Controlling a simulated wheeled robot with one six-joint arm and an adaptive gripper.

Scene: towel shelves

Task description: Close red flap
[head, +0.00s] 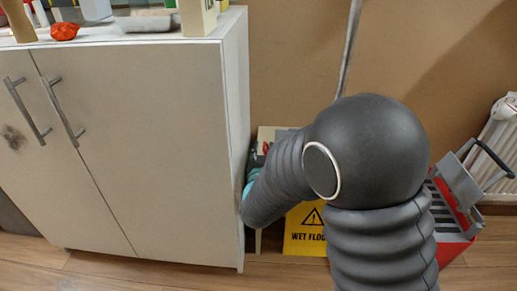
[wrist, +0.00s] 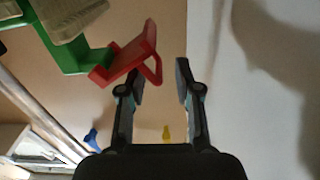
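A red flap (wrist: 130,58) shows in the wrist view, left of and slightly above my gripper's fingertips. It is a bent, tilted piece with an opening near its right end, joined to a green bar (wrist: 60,42) on its left. In the head view my arm hides most of the area beside the cabinet, and the flap cannot be made out clearly.
A white cabinet (head: 150,150) stands at left, with items on top, including a red lumpy object (head: 64,31). A yellow wet floor sign (head: 303,235) is partly behind my arm. A red and grey bucket (head: 455,220) and a white radiator (head: 500,140) are at right.

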